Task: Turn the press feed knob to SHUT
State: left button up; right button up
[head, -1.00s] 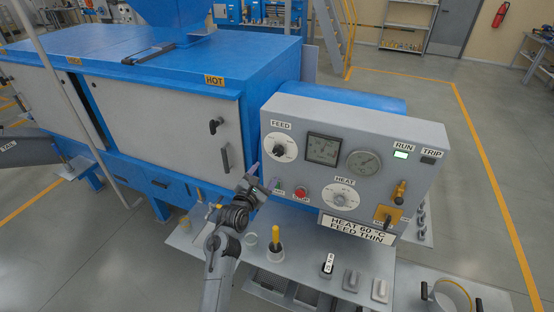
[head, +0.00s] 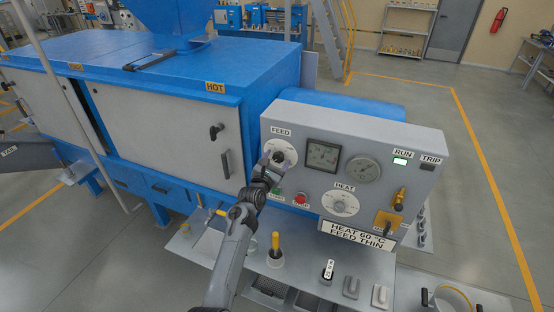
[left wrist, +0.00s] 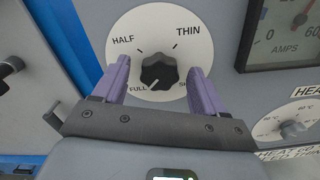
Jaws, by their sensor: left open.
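The feed knob (left wrist: 159,71) is a black knob on a white dial marked HALF, THIN, FULL and a partly covered label starting with S. In the head view the feed dial (head: 281,151) is at the upper left of the grey control panel (head: 395,140), under the FEED label. My left gripper (left wrist: 159,75) is open, with one purple finger on each side of the knob; I cannot tell whether they touch it. In the head view my left gripper (head: 270,163) is in front of the dial and covers its lower left part. My right gripper is not in view.
The heat dial (head: 340,204), two gauges and a red button (head: 300,199) are close by on the panel. A yellow-handled tool (head: 275,243) stands in a cup on the shelf below. The blue machine's door handle (head: 226,164) is left of my arm.

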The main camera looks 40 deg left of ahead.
pick_arm(q)
jog(key=shift+w+a, duration=0.15)
jog(key=shift+w, duration=0.25)
jog(key=c, duration=1.1)
jog(key=shift+o, duration=0.2)
